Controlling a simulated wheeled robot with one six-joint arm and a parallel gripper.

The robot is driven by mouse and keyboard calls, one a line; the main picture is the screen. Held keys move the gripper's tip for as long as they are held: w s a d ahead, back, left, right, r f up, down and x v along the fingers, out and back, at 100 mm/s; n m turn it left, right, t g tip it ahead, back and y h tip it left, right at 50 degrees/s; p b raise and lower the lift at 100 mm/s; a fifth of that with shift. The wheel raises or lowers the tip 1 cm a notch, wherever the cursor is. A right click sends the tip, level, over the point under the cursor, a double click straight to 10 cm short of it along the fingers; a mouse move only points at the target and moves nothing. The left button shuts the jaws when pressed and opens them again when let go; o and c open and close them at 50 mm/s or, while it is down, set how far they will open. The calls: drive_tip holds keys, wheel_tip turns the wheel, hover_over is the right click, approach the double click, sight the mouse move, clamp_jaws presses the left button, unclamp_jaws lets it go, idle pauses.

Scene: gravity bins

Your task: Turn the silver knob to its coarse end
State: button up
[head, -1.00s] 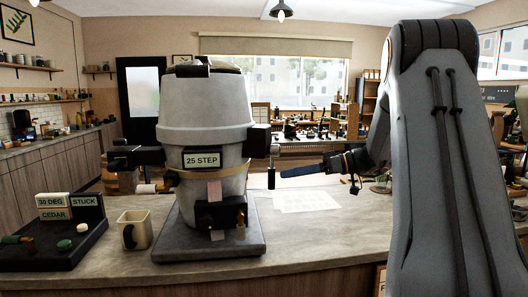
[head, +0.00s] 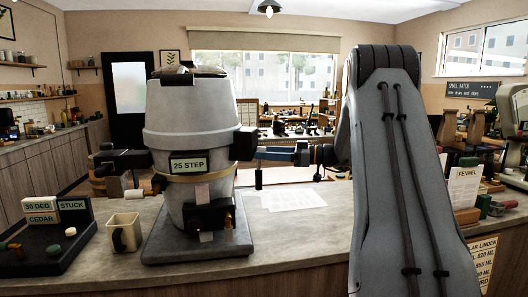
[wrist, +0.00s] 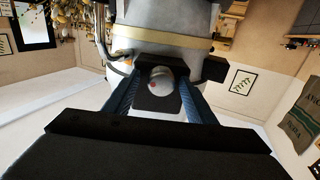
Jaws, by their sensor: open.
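The silver knob (wrist: 160,80) shows in the wrist view as a round, pale metal piece with a small red mark, in front of a dark block (wrist: 155,100). My gripper's two blue fingers (wrist: 162,84) are open and stand on either side of the knob. I cannot tell whether they touch it. In the head view my gripper (head: 262,153) reaches from the right to the dark block (head: 243,144) on the right side of the grey bin (head: 190,115). The knob is not distinguishable there. The bin carries a "25 STEP" label (head: 189,165).
White papers (head: 293,200) lie on the counter (head: 300,235) to the right. A dark fitting (head: 120,160) juts from the bin's left side.

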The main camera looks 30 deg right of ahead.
drive_tip(key=c, duration=1)
drive_tip(key=shift+a, duration=0.15)
drive_tip(key=shift+c, duration=0.2)
drive_tip(key=shift+b, duration=0.4)
drive_tip(key=shift+w+f+m+b, duration=0.1)
drive_tip(key=shift+m+b, duration=1)
drive_tip(key=shift+d+m+b, duration=0.15)
drive_tip(key=shift+m+b, duration=1.05)
drive_tip(key=shift+m, duration=1.6)
drive_tip(key=shift+d+m+b, duration=0.1)
drive_tip(key=shift+m+b, duration=1.1)
drive_tip(key=shift+m, duration=1.6)
